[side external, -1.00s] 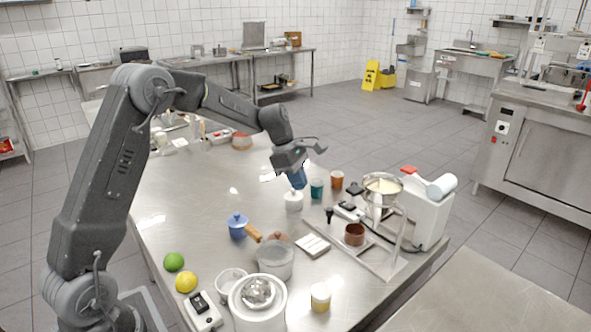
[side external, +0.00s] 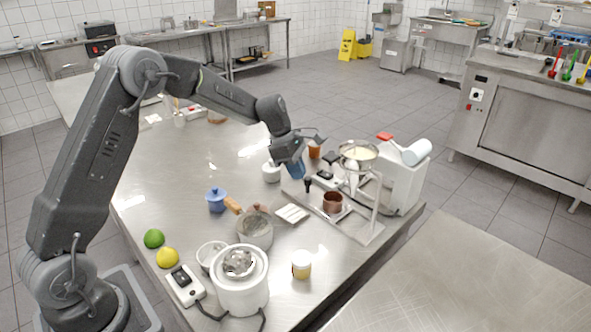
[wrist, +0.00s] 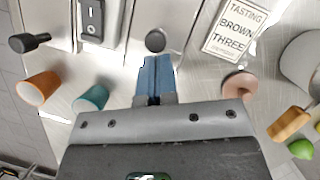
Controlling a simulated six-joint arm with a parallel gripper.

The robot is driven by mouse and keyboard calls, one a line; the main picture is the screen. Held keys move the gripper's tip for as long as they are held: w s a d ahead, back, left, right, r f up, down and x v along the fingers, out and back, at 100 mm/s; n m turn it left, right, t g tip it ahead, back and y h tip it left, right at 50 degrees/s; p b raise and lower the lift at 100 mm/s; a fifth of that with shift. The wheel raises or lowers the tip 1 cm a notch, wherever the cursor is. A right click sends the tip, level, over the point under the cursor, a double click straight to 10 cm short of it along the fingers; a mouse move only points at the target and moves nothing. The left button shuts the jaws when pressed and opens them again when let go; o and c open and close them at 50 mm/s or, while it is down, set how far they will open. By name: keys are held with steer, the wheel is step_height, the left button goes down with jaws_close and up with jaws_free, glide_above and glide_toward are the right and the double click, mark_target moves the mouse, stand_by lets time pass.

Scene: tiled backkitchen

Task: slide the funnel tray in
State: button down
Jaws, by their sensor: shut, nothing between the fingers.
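A steel funnel (side external: 358,151) is held up in a metal stand at the right of the bench. Below it lies a flat metal tray (side external: 352,226) with a copper-brown pot (side external: 332,203) on it, in front of and left of the funnel. A dark upright knob (side external: 308,185) stands at the tray's near left end. It also shows in the wrist view (wrist: 155,40), just beyond my fingertips. My gripper (side external: 297,172) is shut and empty, blue fingers pointing down, close to the knob. In the wrist view my fingers (wrist: 154,85) show a small gap to the knob.
A teal cup (wrist: 92,97) and an orange cup (wrist: 40,88) stand left of my fingers in the wrist view. A printed card (wrist: 235,27) lies right of the tray. A white machine (side external: 408,178) stands behind the funnel.

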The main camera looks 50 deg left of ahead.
steer(key=d, duration=0.2)
steer(key=shift+d, duration=0.4)
steer(key=shift+s+a, duration=0.2)
steer(key=shift+a, duration=0.25)
steer(key=a, duration=0.1)
steer(key=s+a, duration=0.1)
steer(key=shift+s+a+r, duration=0.1)
steer(key=shift+s+a, duration=0.1)
steer(key=shift+a, duration=0.2)
steer(key=v, duration=1)
steer(key=s+d+r+m+t+y, duration=0.1)
steer(key=s+d+r+m, duration=0.3)
steer(key=s+m, duration=0.15)
steer(key=s+d+r+m+y, duration=0.1)
steer(key=s+d+r+m, duration=0.3)
steer(key=s, duration=0.3)
steer(key=s+d+f+m+t+y, duration=0.1)
steer(key=s+m, duration=0.6)
steer(key=s, duration=0.1)
steer(key=s+d+f+m+t, duration=0.1)
steer(key=s+d+m, duration=0.1)
steer(key=s+m, duration=0.5)
steer(key=shift+s+d+f+t+y, duration=0.3)
steer(key=shift+s+f+y, duration=0.1)
steer(key=shift+s, duration=0.25)
